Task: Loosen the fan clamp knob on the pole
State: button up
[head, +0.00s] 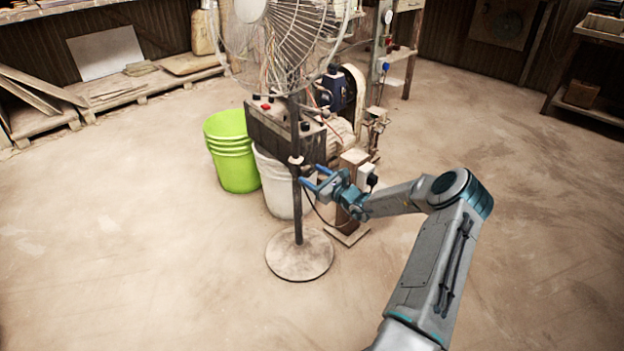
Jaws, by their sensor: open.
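The fan (285,40) has a wire cage head on a dark upright pole (298,215) with a round, dusty base (299,256) on the floor. A small pale clamp knob (296,160) sits on the pole about midway up. My gripper (306,177) is open with blue fingers, reaching in from the right. Its fingertips are at or just right of the pole, slightly below the knob. I cannot tell whether they touch the pole. Nothing shows between the fingers.
Green buckets (232,152) and a white bucket (278,185) stand behind the pole. A control box (270,125) and press machinery (345,100) are close behind. A wooden post (350,190) stands near my wrist. The floor in front and left is clear.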

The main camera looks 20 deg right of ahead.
jog(key=shift+w+a, duration=0.2)
jog(key=shift+w, duration=0.4)
jog(key=c, duration=1)
